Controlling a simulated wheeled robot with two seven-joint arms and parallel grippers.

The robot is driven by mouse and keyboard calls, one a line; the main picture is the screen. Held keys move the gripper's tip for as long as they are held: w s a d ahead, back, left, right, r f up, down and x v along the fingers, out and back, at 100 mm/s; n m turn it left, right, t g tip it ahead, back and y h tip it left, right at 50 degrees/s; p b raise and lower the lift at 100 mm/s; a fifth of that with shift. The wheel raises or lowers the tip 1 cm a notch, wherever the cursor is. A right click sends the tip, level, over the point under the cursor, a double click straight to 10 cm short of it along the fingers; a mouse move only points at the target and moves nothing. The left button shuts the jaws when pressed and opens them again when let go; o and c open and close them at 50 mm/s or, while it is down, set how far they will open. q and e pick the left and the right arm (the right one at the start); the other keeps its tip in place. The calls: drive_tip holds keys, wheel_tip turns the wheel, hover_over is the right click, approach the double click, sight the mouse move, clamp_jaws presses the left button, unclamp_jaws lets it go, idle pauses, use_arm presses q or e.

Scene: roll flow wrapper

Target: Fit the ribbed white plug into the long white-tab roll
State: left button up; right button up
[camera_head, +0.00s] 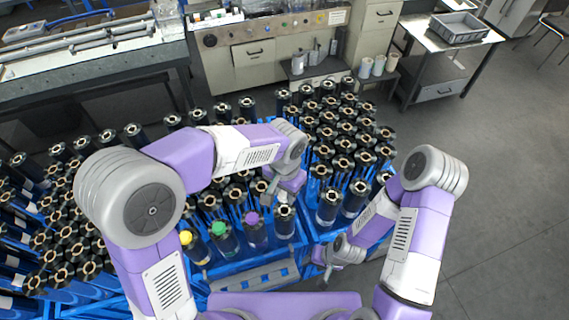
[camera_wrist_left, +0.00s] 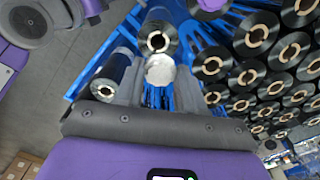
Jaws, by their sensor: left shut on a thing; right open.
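My left gripper (camera_head: 270,196) is above the front rows of rolls in the head view. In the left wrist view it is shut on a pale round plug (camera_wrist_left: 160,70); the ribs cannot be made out. Just beyond the plug there is a dark roll (camera_wrist_left: 157,38) with an open core and a pale band; it seems to be the front roll (camera_head: 285,221) right of the purple-plugged one. The plug is apart from that core, as far as I can tell. I cannot tell which roll is the long white-tab one. My right gripper (camera_head: 325,272) is open and low, right of the front rack.
Front rolls carry a yellow plug (camera_head: 186,238), a green plug (camera_head: 218,229) and a purple plug (camera_head: 251,218). Two pale-banded rolls (camera_head: 328,207) (camera_head: 355,198) stand to the right. Many dark rolls crowd the blue racks behind. Clear floor (camera_head: 500,210) lies at right.

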sight(284, 197)
use_arm(q)
drive_tip(key=shift+s+f+b, duration=0.25)
drive_tip(key=shift+s+b, duration=0.15)
drive_tip(key=shift+s, duration=0.1)
drive_tip(key=shift+s+f, duration=0.15)
drive_tip(key=shift+f, duration=0.15)
drive_tip(key=f+b, duration=0.1)
drive_tip(key=f, duration=0.1)
drive_tip(key=f+b, duration=0.1)
drive_tip(key=shift+w+b, duration=0.25)
drive_tip(key=shift+b, duration=0.05)
drive_tip(key=shift+f+b, duration=0.55)
drive_tip(key=shift+f, duration=0.15)
use_arm(e)
drive_tip(key=shift+s+f, duration=0.15)
drive_tip(key=shift+f, duration=0.9)
drive_tip(key=shift+s+f, duration=0.15)
drive_tip(key=shift+f, duration=0.9)
drive_tip(key=shift+f, duration=0.1)
use_arm(q)
drive_tip(key=shift+r, duration=0.25)
use_arm(e)
drive_tip(key=shift+r, duration=0.2)
use_arm(q)
drive_tip(key=shift+r+p, duration=0.55)
use_arm(e)
drive_tip(key=shift+r, duration=0.45)
use_arm(q)
drive_tip(key=shift+r, duration=0.15)
